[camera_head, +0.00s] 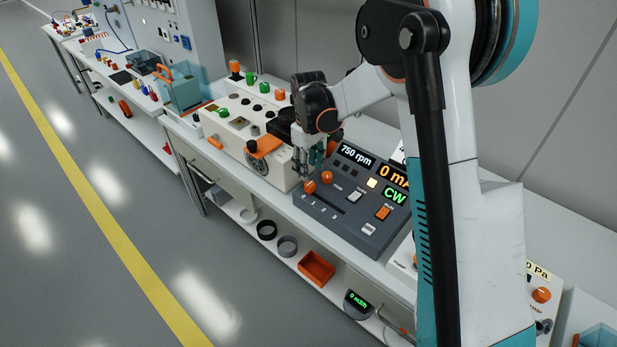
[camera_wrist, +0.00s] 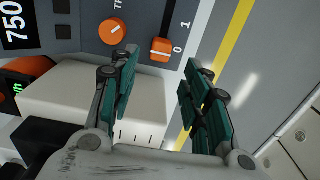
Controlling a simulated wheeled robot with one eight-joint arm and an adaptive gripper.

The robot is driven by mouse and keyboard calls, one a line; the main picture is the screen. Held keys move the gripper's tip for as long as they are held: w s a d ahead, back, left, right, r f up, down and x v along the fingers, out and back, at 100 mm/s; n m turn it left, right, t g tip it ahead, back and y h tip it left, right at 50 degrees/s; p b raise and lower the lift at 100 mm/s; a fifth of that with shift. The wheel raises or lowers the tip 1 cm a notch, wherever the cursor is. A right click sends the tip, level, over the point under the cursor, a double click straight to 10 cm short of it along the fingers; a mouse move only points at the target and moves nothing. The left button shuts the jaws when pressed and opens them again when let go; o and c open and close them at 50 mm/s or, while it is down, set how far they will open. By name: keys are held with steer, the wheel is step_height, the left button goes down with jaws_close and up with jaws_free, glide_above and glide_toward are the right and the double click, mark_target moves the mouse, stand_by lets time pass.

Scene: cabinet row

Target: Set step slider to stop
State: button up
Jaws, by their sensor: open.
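The grey control panel (camera_head: 345,215) carries the step slider, whose orange cap (camera_head: 310,187) is at the panel's left end. In the wrist view the orange slider cap (camera_wrist: 160,49) sits beside the "0" mark, with its dark track running up past "1". A "stop" label is not readable. My gripper (camera_head: 308,168) is just above the panel's left edge, close to the cap. In the wrist view my gripper (camera_wrist: 162,68) is open and empty; its two teal fingers point toward the cap, which shows beyond and between the tips. No contact is visible.
An orange round knob (camera_wrist: 113,31) is beside the slider, left in the wrist view. A white machine box (camera_head: 240,125) with several knobs stands left of the panel. A shelf below holds an orange bin (camera_head: 316,268). The floor in front is clear.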

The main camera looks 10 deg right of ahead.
mark_target(309, 183)
steer(key=shift+r, duration=2.25)
steer(key=s+d+r+m+t, duration=0.3)
steer(key=s+r, duration=1)
steer(key=s, duration=0.2)
steer(key=s+d+m+t, duration=0.1)
steer(key=s+m+t, duration=0.3)
steer(key=s, duration=1.1)
steer(key=shift+d, duration=0.25)
